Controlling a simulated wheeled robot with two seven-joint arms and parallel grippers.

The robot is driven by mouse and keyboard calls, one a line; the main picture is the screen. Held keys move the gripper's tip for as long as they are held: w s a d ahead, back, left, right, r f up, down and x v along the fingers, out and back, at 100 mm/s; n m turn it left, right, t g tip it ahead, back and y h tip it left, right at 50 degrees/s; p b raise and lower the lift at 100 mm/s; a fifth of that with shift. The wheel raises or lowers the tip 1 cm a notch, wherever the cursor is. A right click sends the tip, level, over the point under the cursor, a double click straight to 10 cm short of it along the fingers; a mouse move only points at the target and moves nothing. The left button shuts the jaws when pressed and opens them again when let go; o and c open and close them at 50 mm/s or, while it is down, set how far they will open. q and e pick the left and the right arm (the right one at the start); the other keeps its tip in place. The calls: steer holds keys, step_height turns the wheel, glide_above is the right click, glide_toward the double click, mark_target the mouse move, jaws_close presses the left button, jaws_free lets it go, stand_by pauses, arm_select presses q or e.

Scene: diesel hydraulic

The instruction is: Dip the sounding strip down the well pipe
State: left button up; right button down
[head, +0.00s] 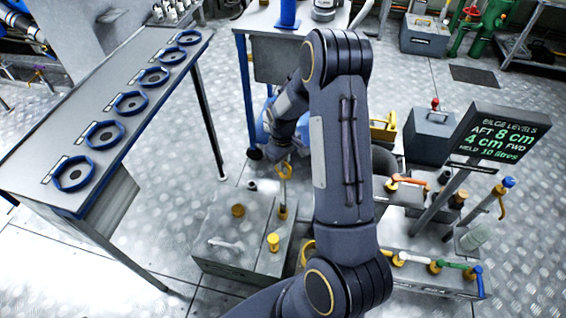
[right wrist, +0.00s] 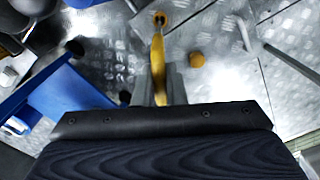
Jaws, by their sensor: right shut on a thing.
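My right gripper (head: 284,168) is low over a grey metal tank box (head: 225,262) with its fingers pointing down. It is shut on a yellow handle (right wrist: 157,62), which I take to be the sounding strip's. Below it in the head view, a short brass pipe (head: 283,212) stands on the box top, in line with the strip. In the right wrist view the handle's far end meets a small round brass piece (right wrist: 160,19). I cannot tell whether the strip's tip is inside the pipe. My left gripper is not in view.
Yellow caps (head: 273,242) stand on the box, with a pale bar handle (head: 226,244) beside them. A bilge levels board (head: 497,135) stands at right above a low valve bench (head: 440,275). A long table with blue rings (head: 75,173) runs along the left.

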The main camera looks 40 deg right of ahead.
steer(key=shift+r+p, duration=2.15)
steer(key=shift+r, duration=1.2)
steer(key=a+r+m+p, duration=0.1)
steer(key=a+r+p, duration=1)
steer(key=a+r, duration=0.4)
steer(key=a, duration=0.3)
steer(key=shift+s+m, duration=0.25)
steer(key=shift+m, duration=0.15)
